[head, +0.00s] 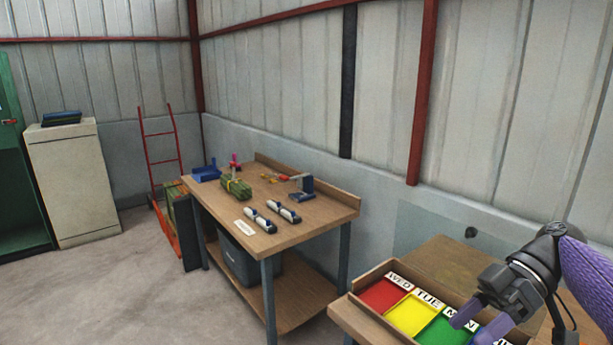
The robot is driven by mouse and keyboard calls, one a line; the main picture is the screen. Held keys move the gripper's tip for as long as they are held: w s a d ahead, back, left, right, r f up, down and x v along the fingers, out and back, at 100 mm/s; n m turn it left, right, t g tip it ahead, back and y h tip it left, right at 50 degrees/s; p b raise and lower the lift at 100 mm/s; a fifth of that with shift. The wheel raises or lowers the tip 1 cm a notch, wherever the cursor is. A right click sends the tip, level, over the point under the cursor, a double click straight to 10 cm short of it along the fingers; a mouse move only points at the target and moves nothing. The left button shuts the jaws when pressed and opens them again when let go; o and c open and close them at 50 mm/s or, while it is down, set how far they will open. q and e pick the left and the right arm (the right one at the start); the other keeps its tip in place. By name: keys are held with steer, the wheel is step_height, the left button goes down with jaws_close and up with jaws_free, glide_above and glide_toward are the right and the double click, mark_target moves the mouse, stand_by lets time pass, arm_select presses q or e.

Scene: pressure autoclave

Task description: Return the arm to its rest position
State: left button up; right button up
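My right arm (590,275) is purple and comes in from the right edge. Its dark gripper (480,322) points down and to the left over a wooden tray (362,295) with coloured compartments. The two purple fingertips are apart, and I see nothing held between them. The gripper covers part of the green and blue compartments. Whether the fingertips touch the tray is hard to tell. My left gripper is not in view.
The tray has red (384,294), yellow (411,314) and green (444,333) compartments with day labels. A wooden workbench (315,218) holds several small items. A red hand truck (163,160) and a pale cabinet (72,185) stand further back. The floor at left is clear.

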steer(key=s+a+f+m+t+h+b, duration=0.1)
steer(key=s+f+m+h+b, duration=0.3)
steer(key=f, duration=1.4)
steer(key=s+f+m+t+h, duration=0.1)
steer(key=f+m+t+h, duration=0.35)
steer(key=f, duration=1.45)
steer(key=s+f+m+g+h+b, duration=0.2)
steer(key=s+f+m+b, duration=0.15)
steer(key=s+f, duration=1.25)
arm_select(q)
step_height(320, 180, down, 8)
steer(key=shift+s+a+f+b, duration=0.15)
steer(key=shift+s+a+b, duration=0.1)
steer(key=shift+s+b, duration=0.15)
arm_select(e)
steer(key=s+a+f, duration=0.2)
steer(key=s, duration=0.5)
steer(key=s+a+f, duration=0.1)
steer(key=s+f, duration=0.1)
steer(key=s, duration=0.6)
steer(key=shift+s+a+f+m+t+h, duration=0.2)
steer(key=shift+s+a+m+t+h, duration=0.15)
steer(key=shift+a+m+t, duration=0.1)
steer(key=shift+d, duration=0.1)
